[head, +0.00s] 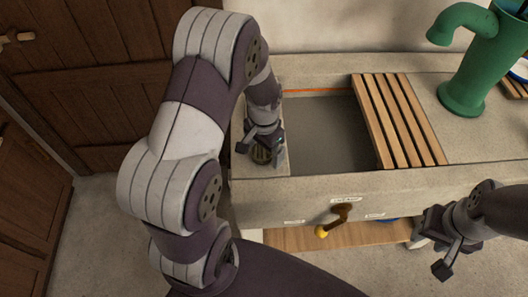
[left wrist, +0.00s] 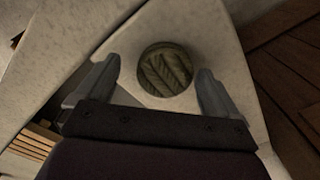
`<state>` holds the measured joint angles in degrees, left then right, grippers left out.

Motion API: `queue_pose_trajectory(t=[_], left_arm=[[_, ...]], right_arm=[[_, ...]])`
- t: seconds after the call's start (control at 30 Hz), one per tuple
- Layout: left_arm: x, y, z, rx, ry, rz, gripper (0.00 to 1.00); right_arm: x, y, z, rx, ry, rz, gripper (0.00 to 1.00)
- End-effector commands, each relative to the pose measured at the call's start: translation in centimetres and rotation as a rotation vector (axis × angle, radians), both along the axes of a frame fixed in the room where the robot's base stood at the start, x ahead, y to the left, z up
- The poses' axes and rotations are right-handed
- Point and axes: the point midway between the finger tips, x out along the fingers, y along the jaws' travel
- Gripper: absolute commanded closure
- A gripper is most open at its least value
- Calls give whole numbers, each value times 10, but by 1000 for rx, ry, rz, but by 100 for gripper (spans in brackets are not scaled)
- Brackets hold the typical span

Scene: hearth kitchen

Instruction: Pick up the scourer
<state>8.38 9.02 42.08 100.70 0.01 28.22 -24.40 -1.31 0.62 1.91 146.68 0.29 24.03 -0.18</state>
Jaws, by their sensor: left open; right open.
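The scourer (left wrist: 165,69) looks like a round, dark olive-brown pad with a ridged top. It lies on the pale stone ledge at the left end of the sink. In the left wrist view it shows between and just beyond the two fingertips of my left gripper (left wrist: 156,82), which is open. In the head view the scourer (head: 261,156) is partly hidden under my left gripper (head: 264,146). I cannot tell whether the fingers touch it. My right gripper (head: 432,255) is open and empty, low in front of the counter at the right.
The sink basin (head: 325,130) lies right of the ledge, with a slatted wooden rack (head: 398,120) over its right part. A green pump (head: 470,65) stands further right. A brass tap (head: 337,218) sticks out of the sink front above a wooden shelf (head: 340,236).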

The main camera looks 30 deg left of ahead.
Motion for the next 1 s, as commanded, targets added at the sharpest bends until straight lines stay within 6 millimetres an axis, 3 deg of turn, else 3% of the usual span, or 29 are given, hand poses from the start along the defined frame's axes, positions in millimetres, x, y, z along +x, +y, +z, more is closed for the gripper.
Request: queue_pose_trajectory(t=[0.1, 0.27, 0.3, 0.67, 0.9, 1.0], left_arm=[[0, 0, 0, 0, 0, 0, 8], [0, 0, 1, 0, 0, 1, 60], [0, 0, 1, 0, 0, 1, 65], [1, 0, 7, 0, -2, 1, 65], [3, -1, 45, 1, -4, 0, 65], [24, -10, 56, 0, -3, -3, 65]], right_arm=[[0, 0, 0, 0, 0, 0, 57], [0, 0, 0, 0, 0, 0, 57], [0, 0, 0, 0, 0, 0, 57], [0, 0, 0, 0, 0, 0, 57], [0, 0, 1, 0, 0, 0, 57], [0, 0, 0, 0, 0, 0, 57]])
